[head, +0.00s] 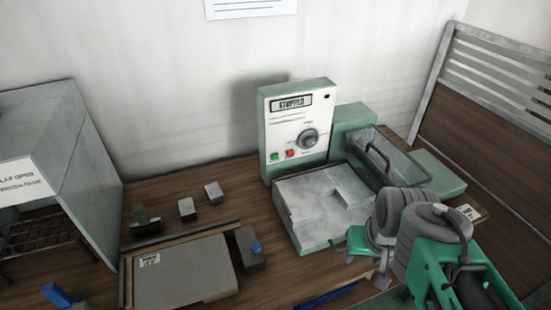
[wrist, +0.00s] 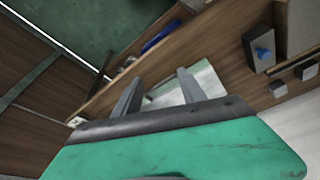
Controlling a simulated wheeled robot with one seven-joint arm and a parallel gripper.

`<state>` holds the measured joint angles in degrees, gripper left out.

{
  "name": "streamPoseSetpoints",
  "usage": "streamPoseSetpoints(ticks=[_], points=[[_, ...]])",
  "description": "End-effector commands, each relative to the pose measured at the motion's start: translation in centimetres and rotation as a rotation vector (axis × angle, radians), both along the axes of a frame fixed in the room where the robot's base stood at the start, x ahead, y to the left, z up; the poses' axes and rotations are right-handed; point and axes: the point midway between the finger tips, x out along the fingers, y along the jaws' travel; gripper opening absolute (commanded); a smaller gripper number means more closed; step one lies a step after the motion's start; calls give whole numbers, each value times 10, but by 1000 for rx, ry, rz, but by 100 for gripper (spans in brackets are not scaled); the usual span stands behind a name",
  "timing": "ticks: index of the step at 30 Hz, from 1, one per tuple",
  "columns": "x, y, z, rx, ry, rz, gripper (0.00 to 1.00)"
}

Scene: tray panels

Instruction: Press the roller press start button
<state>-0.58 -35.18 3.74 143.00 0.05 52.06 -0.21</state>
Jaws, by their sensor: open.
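The roller press control panel (head: 297,130) stands upright at the back of the bench, and its display (head: 292,103) reads "STOPPED". A green button (head: 274,157) sits low on the panel's left side, with a red button (head: 290,153) just right of it. Their labels are too small to read. My gripper (wrist: 158,90) is open and empty, its two grey fingers spread apart in the wrist view. The wrist view does not show the buttons.
A dial (head: 308,138) is right of the buttons. The press's pale bed (head: 320,200) lies below the panel, with a clear, handled guard (head: 392,158) to the right. A flat tray panel (head: 185,272), small blocks (head: 187,208) and a grey cabinet (head: 45,150) stand left.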

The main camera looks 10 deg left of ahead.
Motion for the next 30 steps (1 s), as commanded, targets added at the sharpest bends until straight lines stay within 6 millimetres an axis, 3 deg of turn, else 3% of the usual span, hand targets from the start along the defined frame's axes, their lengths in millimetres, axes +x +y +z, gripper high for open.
streamPoseSetpoints(ticks=[17,30], points=[[0,0,0,0,0,0,0],[0,0,0,0,0,0,0]])
